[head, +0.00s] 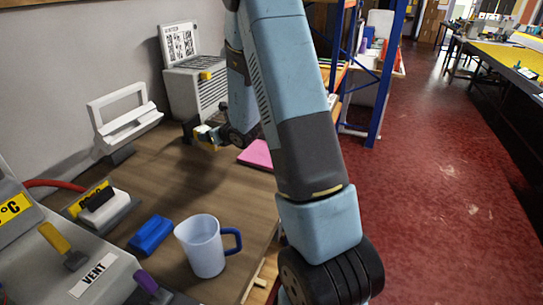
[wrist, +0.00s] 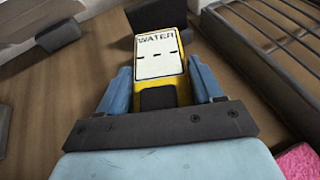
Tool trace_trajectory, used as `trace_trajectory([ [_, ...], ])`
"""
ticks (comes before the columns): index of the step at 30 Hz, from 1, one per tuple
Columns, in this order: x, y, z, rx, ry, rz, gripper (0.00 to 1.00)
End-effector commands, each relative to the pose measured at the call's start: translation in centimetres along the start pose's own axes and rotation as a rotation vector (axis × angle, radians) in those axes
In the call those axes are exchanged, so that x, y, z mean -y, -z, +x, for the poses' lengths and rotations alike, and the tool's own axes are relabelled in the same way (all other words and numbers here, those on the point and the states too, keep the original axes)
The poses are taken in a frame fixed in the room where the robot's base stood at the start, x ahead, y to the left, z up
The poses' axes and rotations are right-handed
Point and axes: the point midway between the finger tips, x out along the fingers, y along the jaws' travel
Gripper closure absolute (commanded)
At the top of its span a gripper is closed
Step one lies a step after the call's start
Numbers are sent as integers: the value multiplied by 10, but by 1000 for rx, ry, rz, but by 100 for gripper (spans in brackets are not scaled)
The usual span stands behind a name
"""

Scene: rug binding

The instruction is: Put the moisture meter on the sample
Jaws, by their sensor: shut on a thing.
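The moisture meter (wrist: 160,58) is a yellow block with a white face reading "WATER" above a row of dashes. My gripper (wrist: 160,88) has its two blue fingers shut on it, one on each side. In the head view my gripper (head: 205,134) is over the far part of the wooden table, in front of the grey machine. A flat pink piece (head: 257,154), seemingly the sample, lies on the table to the right of my gripper, partly hidden by my arm. Its fuzzy corner also shows at the lower right of the wrist view (wrist: 300,162).
A grey slatted machine (head: 192,80) stands at the back, with a white handled frame (head: 122,118) to its left. A blue block (head: 151,234), a mug (head: 203,247) and a panel marked "VENT" (head: 93,276) are nearer. The wooden table (head: 180,180) is clear in the middle.

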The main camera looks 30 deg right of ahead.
Motion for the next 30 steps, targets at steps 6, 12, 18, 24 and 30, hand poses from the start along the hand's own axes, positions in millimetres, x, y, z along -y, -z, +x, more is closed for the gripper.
trace_trajectory([
  [6, 37, -12, -44, 4, -26, -15, 72],
  [12, 70, -18, -115, 2, -93, -42, 72],
  [18, 87, -12, -198, 3, -171, -73, 72],
  [24, 84, 2, -275, 1, -246, -103, 72],
  [30, 72, 17, -328, 1, -299, -123, 72],
])
